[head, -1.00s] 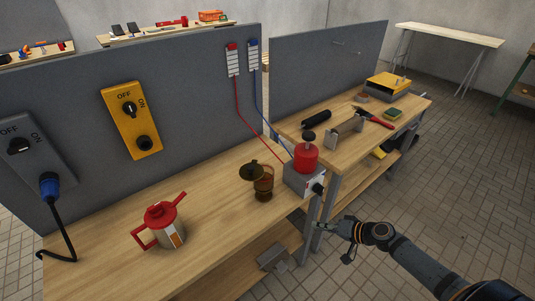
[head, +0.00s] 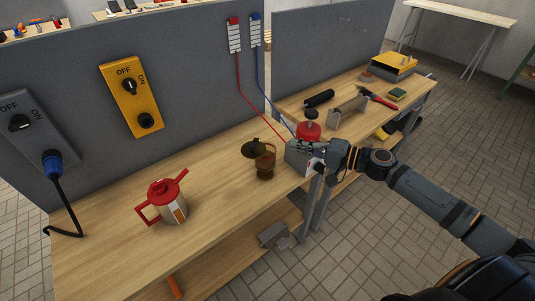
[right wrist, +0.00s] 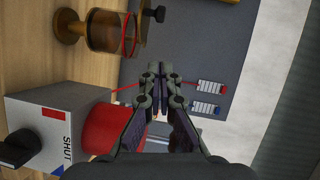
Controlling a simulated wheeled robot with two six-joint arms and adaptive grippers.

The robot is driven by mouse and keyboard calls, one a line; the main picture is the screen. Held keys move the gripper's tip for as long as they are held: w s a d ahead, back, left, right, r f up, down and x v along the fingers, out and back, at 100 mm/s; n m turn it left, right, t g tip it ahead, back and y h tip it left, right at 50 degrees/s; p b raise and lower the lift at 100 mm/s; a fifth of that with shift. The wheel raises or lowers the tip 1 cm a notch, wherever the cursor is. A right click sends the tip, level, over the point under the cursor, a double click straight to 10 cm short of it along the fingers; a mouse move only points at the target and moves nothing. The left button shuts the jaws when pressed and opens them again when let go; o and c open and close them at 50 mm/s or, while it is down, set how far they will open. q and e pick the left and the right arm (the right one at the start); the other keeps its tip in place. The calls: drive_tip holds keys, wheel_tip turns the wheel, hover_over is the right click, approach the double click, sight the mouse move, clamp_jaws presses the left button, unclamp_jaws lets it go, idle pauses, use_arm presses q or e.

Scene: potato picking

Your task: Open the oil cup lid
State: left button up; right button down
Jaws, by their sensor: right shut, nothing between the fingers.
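The oil cup (head: 265,162) is an amber see-through cup standing on the bench left of a grey box. Its dark round lid (head: 254,148) sits at the cup's upper left; I cannot tell how far it is open. The right wrist view shows the cup (right wrist: 107,32) sideways at the upper left, with a dark knob at its top end. My right gripper (head: 300,146) is shut and empty, at the grey box and in front of the red cylinder, right of the cup. Its fingertips (right wrist: 166,76) are apart from the cup. My left gripper is out of view.
The grey box (right wrist: 60,125) marked SHUT carries a black knob and a red cylinder (head: 308,130) close to my right gripper. A red-lidded pot (head: 168,204) stands at the left. The bench (head: 215,180) is clear between pot and cup. A grey panel (head: 195,90) stands behind.

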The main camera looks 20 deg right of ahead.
sight(253, 146)
use_arm(q)
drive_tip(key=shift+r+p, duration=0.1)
drive_tip(key=shift+p, duration=0.45)
use_arm(e)
drive_tip(key=shift+w+a+f, duration=0.2)
drive_tip(key=shift+w+a, duration=0.5)
drive_tip(key=shift+a, duration=0.65)
drive_tip(key=shift+w+a+f, duration=0.25)
drive_tip(key=shift+w+a, duration=0.45)
drive_tip(key=shift+a, duration=0.6)
drive_tip(key=shift+w+a+f, duration=0.2)
drive_tip(key=shift+w+a, duration=0.5)
drive_tip(key=shift+a, duration=0.65)
